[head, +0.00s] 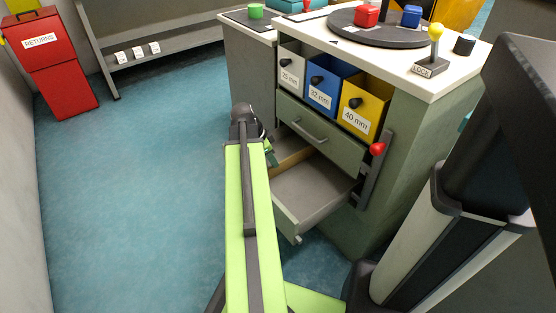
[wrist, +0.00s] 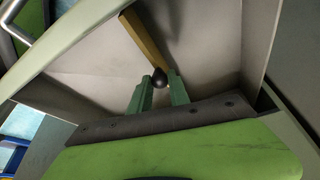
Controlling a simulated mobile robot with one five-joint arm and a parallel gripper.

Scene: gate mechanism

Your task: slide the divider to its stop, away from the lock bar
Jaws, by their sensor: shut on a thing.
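The divider (wrist: 142,38) is a tan wooden strip standing across the open drawer, with a dark round knob (wrist: 159,77) at its near end. In the head view the divider (head: 294,160) shows partly behind my arm, towards the drawer's left side. My gripper (wrist: 159,80) has its two green fingers on either side of the knob, shut on it. In the head view my gripper (head: 271,156) is mostly hidden by my own arm. The lock bar (head: 374,172) appears to be the dark upright strip with a red knob (head: 377,149) at the cabinet's right front edge.
The open lower drawer (head: 318,192) has a bare grey floor to the divider's right. A closed drawer (head: 318,133) with a bar handle is above it. Labelled bins, including a yellow one (head: 365,104), sit higher. Blue floor (head: 130,190) is clear at left.

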